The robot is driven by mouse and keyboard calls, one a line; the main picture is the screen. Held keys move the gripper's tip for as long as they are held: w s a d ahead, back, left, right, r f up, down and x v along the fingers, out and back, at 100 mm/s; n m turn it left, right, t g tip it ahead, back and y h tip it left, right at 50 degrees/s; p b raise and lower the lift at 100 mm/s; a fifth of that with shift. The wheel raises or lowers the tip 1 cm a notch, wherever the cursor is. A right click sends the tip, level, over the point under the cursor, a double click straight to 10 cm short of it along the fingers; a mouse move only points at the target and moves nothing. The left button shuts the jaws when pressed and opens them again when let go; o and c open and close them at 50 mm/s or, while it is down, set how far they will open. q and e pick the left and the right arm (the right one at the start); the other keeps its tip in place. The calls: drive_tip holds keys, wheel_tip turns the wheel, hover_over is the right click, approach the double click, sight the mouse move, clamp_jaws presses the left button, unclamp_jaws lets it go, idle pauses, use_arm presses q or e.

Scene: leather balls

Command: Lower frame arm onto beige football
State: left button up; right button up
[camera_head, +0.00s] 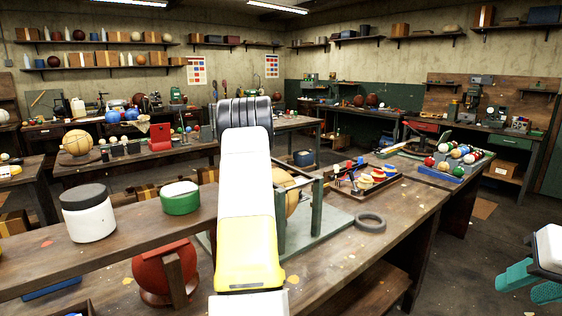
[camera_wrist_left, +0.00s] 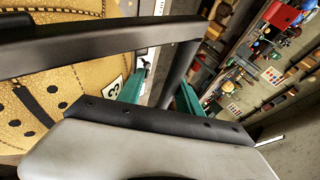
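The beige football (camera_head: 292,201) sits in a grey-green metal frame (camera_head: 318,215) on the workbench, largely hidden behind my left arm. In the left wrist view, the ball (camera_wrist_left: 60,100) fills the left side, with black dots and a "3" label. A dark frame arm (camera_wrist_left: 90,44) crosses above the ball in that view and bends down near my left gripper (camera_wrist_left: 163,85). The left gripper's teal fingers are apart, with part of the bar between them and a visible gap. My right gripper (camera_head: 532,283) is open and empty at the right edge.
A dark ring (camera_head: 370,222) and a tray of coloured items (camera_head: 343,188) lie right of the frame. A white jar (camera_head: 88,215) and green tin (camera_head: 180,199) stand on a raised shelf at left. A reddish ball (camera_head: 150,272) is below it.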

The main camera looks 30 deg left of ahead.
use_arm(q)
drive_tip(key=shift+s+a+r, duration=0.1)
drive_tip(key=shift+a+r, duration=0.1)
drive_tip(key=shift+a, duration=0.05)
drive_tip(key=shift+r, duration=0.1)
drive_tip(key=v, duration=0.7)
drive_tip(key=shift+s+d+r, duration=0.1)
drive_tip(key=shift+s+d, duration=0.05)
drive_tip(key=shift+d, duration=0.2)
drive_tip(key=s+d+r+n+h, duration=0.1)
drive_tip(key=s+d+r, duration=0.3)
drive_tip(key=d, duration=0.5)
drive_tip(key=s+d+r+n+h, duration=0.1)
drive_tip(key=s+d+h, duration=0.1)
drive_tip(key=s+d, duration=0.55)
drive_tip(key=s+d+r+n+h, duration=0.1)
drive_tip(key=s+d+r, duration=0.25)
drive_tip(key=d, duration=0.75)
drive_tip(key=s+d+f+n+h, duration=0.1)
drive_tip(key=s+d+f, duration=0.2)
drive_tip(key=s+d, duration=0.5)
drive_tip(key=s+d+f+n+g+h, duration=0.1)
drive_tip(key=s+d+f, duration=0.3)
drive_tip(key=s+d, duration=0.4)
drive_tip(key=s+h, duration=0.1)
drive_tip(key=s, duration=0.6)
drive_tip(key=shift+f+n, duration=0.25)
drive_tip(key=shift+n, duration=0.05)
